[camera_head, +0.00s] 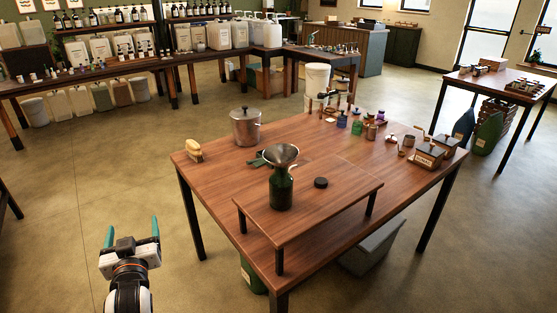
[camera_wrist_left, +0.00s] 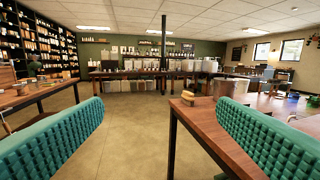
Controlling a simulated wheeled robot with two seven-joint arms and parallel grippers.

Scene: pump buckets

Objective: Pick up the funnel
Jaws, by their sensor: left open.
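A metal funnel (camera_head: 281,155) sits upright in the neck of a dark green bottle (camera_head: 281,188). The bottle stands on a raised wooden shelf (camera_head: 330,205) at the front of the wooden table (camera_head: 215,192). My left gripper (camera_head: 133,233) is open and empty, over the floor to the left of the table and well apart from the funnel. Its two teal fingers frame the left wrist view (camera_wrist_left: 160,130) with nothing between them. The funnel cannot be made out in that view. My right gripper is not in view.
A round black lid (camera_head: 321,183) lies right of the bottle. A metal pot (camera_head: 245,127) and a brush (camera_head: 194,151) stand behind it. Small bottles and boxes crowd the table's far right. A grey bin (camera_head: 372,248) is underneath. The floor left of the table is clear.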

